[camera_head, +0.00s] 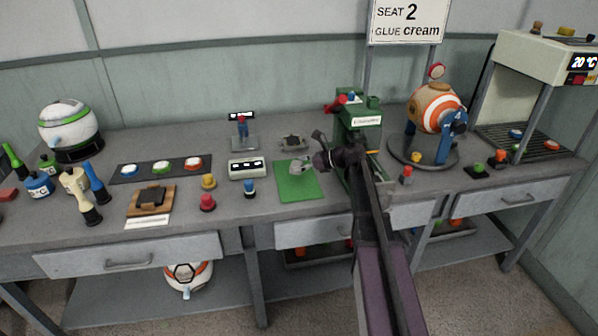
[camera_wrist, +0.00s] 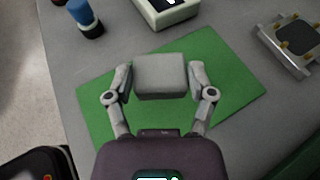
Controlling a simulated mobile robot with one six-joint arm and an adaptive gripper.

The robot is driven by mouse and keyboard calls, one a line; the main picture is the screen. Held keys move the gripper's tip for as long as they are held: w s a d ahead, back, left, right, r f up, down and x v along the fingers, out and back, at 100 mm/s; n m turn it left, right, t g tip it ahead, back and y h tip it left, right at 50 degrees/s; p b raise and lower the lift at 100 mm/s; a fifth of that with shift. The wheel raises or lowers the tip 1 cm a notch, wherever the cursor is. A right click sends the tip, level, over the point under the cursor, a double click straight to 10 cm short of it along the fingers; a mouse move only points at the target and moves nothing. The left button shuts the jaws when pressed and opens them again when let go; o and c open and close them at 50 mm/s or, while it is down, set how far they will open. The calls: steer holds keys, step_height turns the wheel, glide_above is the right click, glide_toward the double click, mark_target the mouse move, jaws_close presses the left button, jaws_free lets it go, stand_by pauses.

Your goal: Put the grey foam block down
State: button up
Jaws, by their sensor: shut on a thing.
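The grey foam block (camera_wrist: 161,76) is between the two fingers of my gripper (camera_wrist: 160,85) in the wrist view, one finger against each side. My gripper (camera_head: 303,166) is shut on it over the green mat (camera_head: 297,187). The mat also fills the middle of the wrist view (camera_wrist: 236,80). In the head view the block is small and partly hidden by the gripper. I cannot tell whether its underside touches the mat.
A white display box (camera_head: 248,168) and a blue-topped button (camera_head: 249,188) stand left of the mat. A small metal fixture (camera_head: 292,143) lies behind it. The green press (camera_head: 357,120) stands to the right. The mat around the block looks clear.

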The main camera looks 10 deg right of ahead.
stand_by(0.3)
steer(key=shift+w, duration=0.6)
steer(key=shift+w+f+b, duration=0.15)
steer(key=shift+f+b, duration=1.7)
steer(key=shift+f, duration=0.15)
steer(key=o, duration=0.8)
steer(key=shift+c, duration=0.2)
